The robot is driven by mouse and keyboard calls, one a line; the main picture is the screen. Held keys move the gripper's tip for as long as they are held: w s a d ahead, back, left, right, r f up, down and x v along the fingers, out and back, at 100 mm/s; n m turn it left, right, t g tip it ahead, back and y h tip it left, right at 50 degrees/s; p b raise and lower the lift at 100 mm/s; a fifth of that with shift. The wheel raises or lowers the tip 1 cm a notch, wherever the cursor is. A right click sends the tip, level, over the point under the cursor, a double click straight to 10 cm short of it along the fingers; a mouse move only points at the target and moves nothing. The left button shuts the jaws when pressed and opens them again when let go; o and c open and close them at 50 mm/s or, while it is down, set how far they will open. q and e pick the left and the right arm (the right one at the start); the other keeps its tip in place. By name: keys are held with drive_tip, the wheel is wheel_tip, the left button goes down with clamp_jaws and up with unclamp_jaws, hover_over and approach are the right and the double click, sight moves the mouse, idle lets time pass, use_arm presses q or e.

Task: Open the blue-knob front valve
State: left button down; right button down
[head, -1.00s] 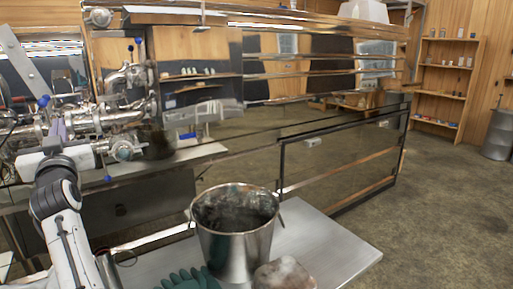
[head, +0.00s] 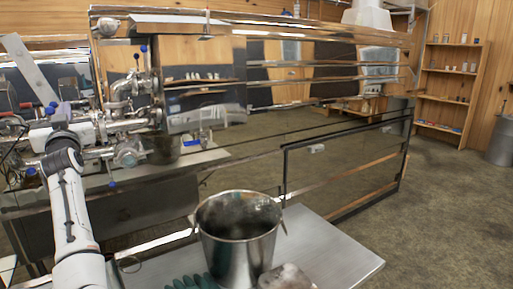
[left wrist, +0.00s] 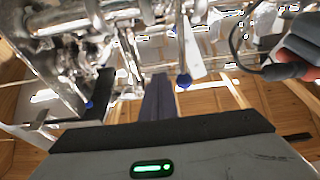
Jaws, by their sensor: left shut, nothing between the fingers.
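Several blue knobs show on the steel pipework at the left end of the evaporator in the head view: an upper one (head: 144,48), one close to my gripper (head: 53,104), and lower ones (head: 113,184) and (head: 31,171). I cannot tell for certain which is the front valve's. My left gripper (head: 60,117) is shut and empty among the pipes. In the left wrist view its dark fingers (left wrist: 158,90) point toward the pipework. One blue knob (left wrist: 183,81) shows just right of the fingertips, another (left wrist: 88,104) at left. Contact is not visible. My right gripper is out of view.
A steel bucket (head: 239,245) stands on a metal table (head: 335,250) in front, with green gloves (head: 190,281) beside it. The long steel evaporator (head: 300,90) extends right. Open floor (head: 440,200) lies to the right, before wall shelves (head: 446,98).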

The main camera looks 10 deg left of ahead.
sight(51, 111)
use_arm(q)
drive_tip(key=shift+w+a+r, duration=0.1)
drive_tip(key=shift+w+a, duration=0.15)
drive_tip(key=shift+w, duration=0.05)
drive_tip(key=shift+s+a+r+p, duration=0.2)
drive_tip(key=shift+s+a+p, duration=0.2)
drive_tip(key=shift+s+a, duration=0.7)
drive_tip(key=shift+a, duration=0.1)
drive_tip(key=shift+s+a, duration=0.65)
drive_tip(key=shift+a, duration=0.15)
